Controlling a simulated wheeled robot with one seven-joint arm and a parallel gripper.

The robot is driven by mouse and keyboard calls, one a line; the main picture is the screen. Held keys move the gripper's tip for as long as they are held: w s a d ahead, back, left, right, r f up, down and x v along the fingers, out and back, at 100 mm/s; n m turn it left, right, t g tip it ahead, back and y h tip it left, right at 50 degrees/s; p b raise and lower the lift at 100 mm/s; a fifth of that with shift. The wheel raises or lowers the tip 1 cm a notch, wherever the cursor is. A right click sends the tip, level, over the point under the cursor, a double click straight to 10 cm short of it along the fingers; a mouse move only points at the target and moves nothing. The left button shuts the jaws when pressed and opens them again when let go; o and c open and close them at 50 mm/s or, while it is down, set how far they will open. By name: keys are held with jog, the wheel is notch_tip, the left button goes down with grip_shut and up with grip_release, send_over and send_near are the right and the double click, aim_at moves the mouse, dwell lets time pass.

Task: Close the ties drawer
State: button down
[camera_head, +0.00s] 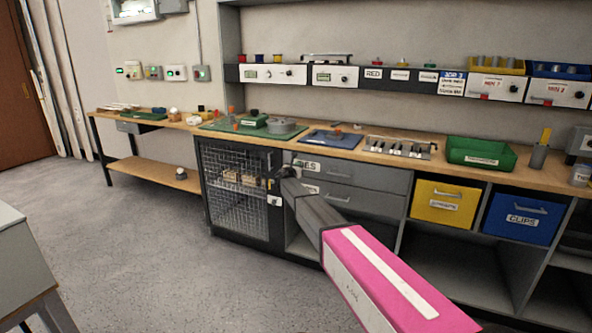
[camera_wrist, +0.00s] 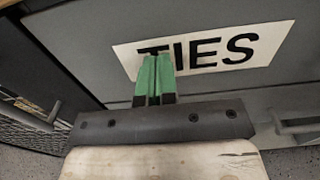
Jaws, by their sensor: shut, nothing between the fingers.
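The ties drawer (camera_head: 375,178) is the top grey drawer under the worktop, just right of the mesh-door cabinet. Its front looks close to flush with the cabinet, but I cannot tell whether a small gap is left. Its white TIES label (camera_wrist: 225,50) fills the upper part of the wrist view. My gripper (camera_wrist: 154,78) has green fingers shut together with nothing between them. The fingertips are at the drawer front and cover the lower left of the label; I cannot tell whether they touch. In the head view, my arm partly hides the drawer's left end.
A mesh-door cabinet (camera_head: 238,190) stands left of the drawers. A yellow bin (camera_head: 444,203) and a blue CLIPS bin (camera_head: 524,218) sit to the right. The worktop (camera_head: 345,152) overhangs above. A handle (camera_wrist: 300,124) shows at lower right in the wrist view. Open floor lies left.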

jog(key=shift+w+d+r, duration=0.1)
jog(key=shift+w+d, duration=0.05)
jog(key=shift+w, duration=0.3)
jog(key=v, duration=1.4)
jog(key=s+d+f+m+g+h, duration=0.1)
jog(key=s+d+f+m+g, duration=0.35)
jog(key=d, duration=0.45)
jog(key=s+d+f+m+g, duration=0.2)
jog(key=s+d+f+m, duration=0.1)
jog(key=s+d+m, duration=0.45)
jog(key=s+d+f+m+g+h, duration=0.1)
jog(key=s+d+f+m+g, duration=0.25)
jog(key=s+d, duration=0.5)
jog(key=s+d+f+m+g+y, duration=0.1)
jog(key=s+d+m+g+y, duration=0.1)
jog(key=s+m, duration=0.3)
jog(key=s+d+f+m+g+y, duration=0.2)
jog(key=s+m, duration=0.4)
jog(key=s, duration=0.6)
jog(key=s+d+f+m+g+y, duration=0.2)
jog(key=s+d+m+g+y, duration=0.1)
jog(key=s, duration=0.5)
jog(key=shift+s+d+m+y, duration=0.25)
jog(key=shift+d+m+y, duration=0.35)
jog(key=shift+d+m, duration=0.5)
jog(key=shift+a, duration=0.2)
